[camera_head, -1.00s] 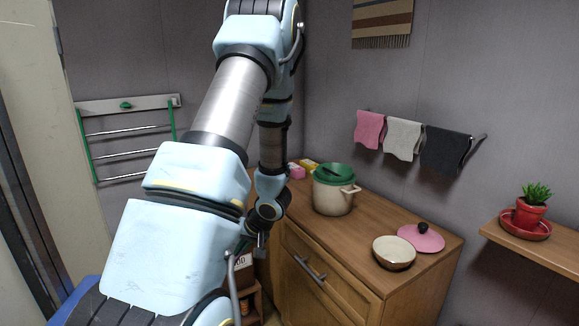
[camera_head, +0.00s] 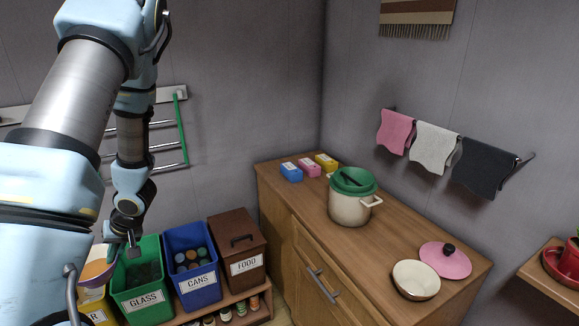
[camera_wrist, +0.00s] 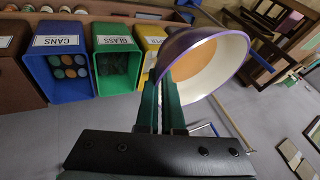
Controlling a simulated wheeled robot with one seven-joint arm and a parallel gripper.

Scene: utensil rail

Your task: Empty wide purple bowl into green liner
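The wide purple bowl (camera_wrist: 215,65) has a pale inside with an orange fill or patch; it also shows at the lower left in the head view (camera_head: 97,271). My gripper (camera_wrist: 165,88) is shut on its rim, with green-sided fingers. The green bin marked GLASS (camera_head: 146,302) stands just right of the bowl in the head view, holding dark items; it also shows in the wrist view (camera_wrist: 120,43). A green insert (camera_head: 353,181) sits in the cream pot (camera_head: 350,210) on the cabinet. I cannot tell which green thing is the liner.
A blue CANS bin (camera_head: 191,262) and a lidded brown FOOD bin (camera_head: 238,250) stand right of the green one. A yellow bin (camera_wrist: 153,38) is partly hidden near the bowl. The wooden cabinet (camera_head: 300,225) also carries a cream bowl (camera_head: 416,280) and a pink lid (camera_head: 446,261).

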